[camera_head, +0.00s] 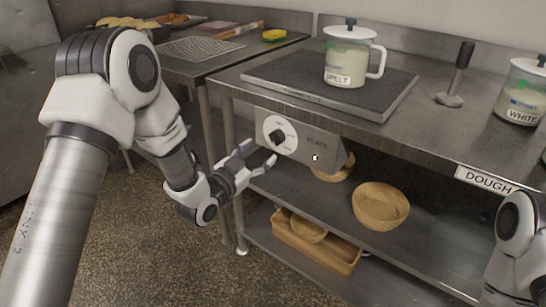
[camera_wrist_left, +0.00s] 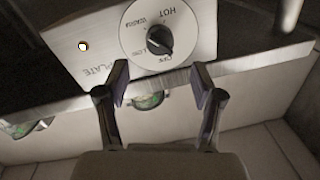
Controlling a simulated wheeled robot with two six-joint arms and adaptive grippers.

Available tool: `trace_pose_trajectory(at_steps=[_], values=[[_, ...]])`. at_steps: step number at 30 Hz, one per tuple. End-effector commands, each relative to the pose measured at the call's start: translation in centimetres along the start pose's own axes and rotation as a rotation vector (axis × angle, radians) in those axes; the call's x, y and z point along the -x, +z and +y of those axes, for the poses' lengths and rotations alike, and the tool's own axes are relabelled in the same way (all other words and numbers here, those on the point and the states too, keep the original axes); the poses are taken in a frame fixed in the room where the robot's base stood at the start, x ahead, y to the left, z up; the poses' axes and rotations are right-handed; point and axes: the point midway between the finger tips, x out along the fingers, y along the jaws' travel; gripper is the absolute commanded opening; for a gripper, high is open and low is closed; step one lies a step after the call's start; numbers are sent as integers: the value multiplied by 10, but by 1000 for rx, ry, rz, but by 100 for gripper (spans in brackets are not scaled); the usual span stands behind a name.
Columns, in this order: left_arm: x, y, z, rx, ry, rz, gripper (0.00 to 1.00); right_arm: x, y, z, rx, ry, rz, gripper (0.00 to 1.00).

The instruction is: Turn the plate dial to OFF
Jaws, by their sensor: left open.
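The plate dial is a black knob (camera_head: 278,136) on a round white face, set in the grey PLATE panel (camera_head: 318,143) under the bench's front edge. In the left wrist view the panel appears upside down, and the knob (camera_wrist_left: 159,40) is ringed by HOT, WARM, LOW and OFF. I cannot tell surely which mark it points to. My left gripper (camera_head: 258,155) is open and empty, just below the dial and apart from it. In the left wrist view its fingertips (camera_wrist_left: 158,76) are spread below the knob. My right gripper is out of view.
A small lamp (camera_head: 315,158) glows on the panel. Above it, a SPELT jar (camera_head: 348,58) stands on the dark plate (camera_head: 287,82). Wooden bowls (camera_head: 381,205) and a wooden tray (camera_head: 322,252) sit on lower shelves. A bench leg (camera_head: 237,200) stands near my left wrist.

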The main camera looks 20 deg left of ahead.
Motion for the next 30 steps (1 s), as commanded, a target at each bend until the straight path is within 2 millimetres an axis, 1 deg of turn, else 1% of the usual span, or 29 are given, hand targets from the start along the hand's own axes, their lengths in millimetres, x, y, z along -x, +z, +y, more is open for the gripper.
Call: trace_pose_trajectory(at_steps=[1,6,9,11,15,20,23,24,25,26,30], values=[[-6,-2,0,-2,1,1,67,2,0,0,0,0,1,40],[-39,-1,0,-2,1,0,67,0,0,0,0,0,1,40],[-57,0,1,-1,2,-2,67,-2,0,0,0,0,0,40],[-64,-1,0,0,2,-2,67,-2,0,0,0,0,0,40],[-72,-1,1,2,1,-4,67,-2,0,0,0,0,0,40],[-71,0,0,2,1,-5,67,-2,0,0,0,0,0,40],[-71,0,0,3,1,-5,35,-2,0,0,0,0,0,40],[-71,0,0,3,1,-5,21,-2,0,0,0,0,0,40],[-71,0,0,3,1,-5,10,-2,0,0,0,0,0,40],[-71,0,0,3,1,-5,7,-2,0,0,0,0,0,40],[-71,0,0,3,1,-5,7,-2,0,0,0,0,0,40]])
